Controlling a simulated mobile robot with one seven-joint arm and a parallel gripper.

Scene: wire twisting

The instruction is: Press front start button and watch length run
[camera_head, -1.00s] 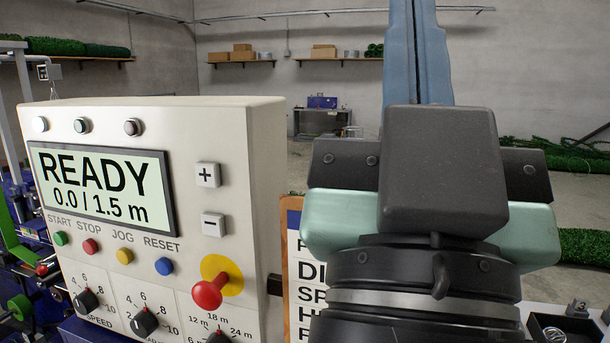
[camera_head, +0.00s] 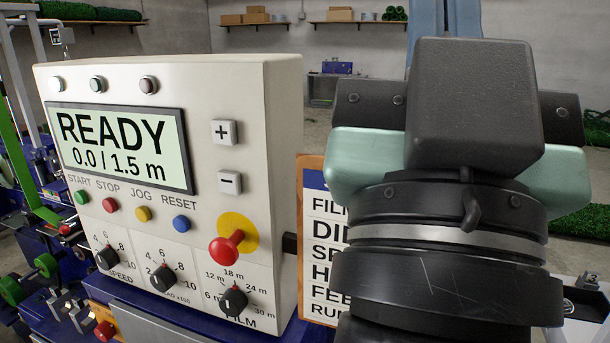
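The white control box (camera_head: 250,120) stands at the left and faces me at an angle. Its screen (camera_head: 120,145) reads READY, 0.0 / 1.5 m. The green START button (camera_head: 82,197) is leftmost in the row below the screen, beside the red STOP (camera_head: 109,206), yellow JOG (camera_head: 143,214) and blue RESET (camera_head: 181,223) buttons. My gripper (camera_head: 445,18) is at the right, seen from behind, well away from START; its black and teal housing hides much of it. Its tips are out of the frame, so its opening does not show.
A red knob (camera_head: 226,245) on a yellow disc juts from the box's front, with dials (camera_head: 165,278) along the bottom. A clipboard sheet (camera_head: 318,250) stands between box and arm. Blue machinery (camera_head: 50,305) lies at lower left.

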